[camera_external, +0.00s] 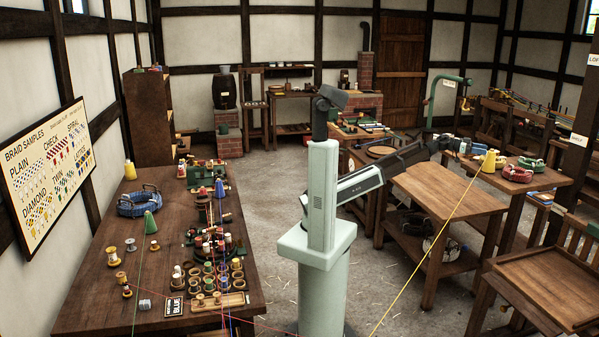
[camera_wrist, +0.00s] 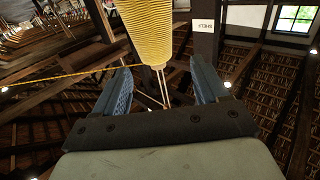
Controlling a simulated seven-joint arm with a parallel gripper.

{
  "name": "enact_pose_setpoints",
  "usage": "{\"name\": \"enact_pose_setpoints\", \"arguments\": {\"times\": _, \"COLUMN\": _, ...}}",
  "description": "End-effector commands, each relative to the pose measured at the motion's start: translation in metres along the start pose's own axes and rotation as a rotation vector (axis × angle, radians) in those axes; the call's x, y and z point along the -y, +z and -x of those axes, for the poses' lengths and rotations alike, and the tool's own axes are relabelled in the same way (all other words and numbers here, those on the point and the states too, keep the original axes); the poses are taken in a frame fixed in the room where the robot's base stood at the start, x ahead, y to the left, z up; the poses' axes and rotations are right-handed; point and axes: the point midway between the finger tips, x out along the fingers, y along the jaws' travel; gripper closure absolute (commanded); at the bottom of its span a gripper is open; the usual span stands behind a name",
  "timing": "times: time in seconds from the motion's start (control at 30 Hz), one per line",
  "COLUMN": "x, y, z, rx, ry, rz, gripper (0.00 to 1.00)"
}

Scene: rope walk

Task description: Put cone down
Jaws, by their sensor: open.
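A yellow cone (camera_external: 489,162) of thread is at the left edge of the right-hand back table (camera_external: 545,181), just beyond my gripper (camera_external: 468,148). In the external view it looks upright; I cannot tell for certain that its base rests on the tabletop. In the wrist view the yellow cone (camera_wrist: 146,28) lies ahead of my gripper (camera_wrist: 165,72), its narrow end between the two blue fingertips. The fingers are apart, with a gap visible on each side of the cone. A yellow thread runs from the cone down to the front.
Red and green coils (camera_external: 517,173) lie on the same table, right of the cone. A lower wooden bench (camera_external: 447,190) stands in front, its top clear. The left table (camera_external: 95,255) holds another yellow cone (camera_external: 130,171), a green cone (camera_external: 151,225) and several spools.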

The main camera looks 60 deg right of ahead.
Motion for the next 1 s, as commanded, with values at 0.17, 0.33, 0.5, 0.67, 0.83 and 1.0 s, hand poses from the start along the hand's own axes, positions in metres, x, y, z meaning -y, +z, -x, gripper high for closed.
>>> {"name": "enact_pose_setpoints", "arguments": {"times": 0.17, "x": 0.000, "y": 0.000, "z": -0.019, "rx": 0.000, "ry": 0.001, "rz": 0.001, "gripper": 0.27}}
{"name": "enact_pose_setpoints", "arguments": {"times": 0.33, "x": 0.000, "y": -0.001, "z": -0.026, "rx": 0.000, "ry": 0.000, "rz": 0.001, "gripper": 0.27}}
{"name": "enact_pose_setpoints", "arguments": {"times": 0.5, "x": -0.003, "y": -0.004, "z": -0.047, "rx": 0.001, "ry": 0.002, "rz": 0.000, "gripper": 0.27}}
{"name": "enact_pose_setpoints", "arguments": {"times": 0.67, "x": -0.003, "y": -0.004, "z": -0.067, "rx": 0.001, "ry": 0.000, "rz": 0.001, "gripper": 0.27}}
{"name": "enact_pose_setpoints", "arguments": {"times": 0.83, "x": -0.004, "y": -0.003, "z": -0.072, "rx": 0.001, "ry": 0.000, "rz": 0.001, "gripper": 0.27}}
{"name": "enact_pose_setpoints", "arguments": {"times": 1.0, "x": -0.004, "y": -0.003, "z": -0.071, "rx": 0.001, "ry": 0.000, "rz": 0.001, "gripper": 0.30}}
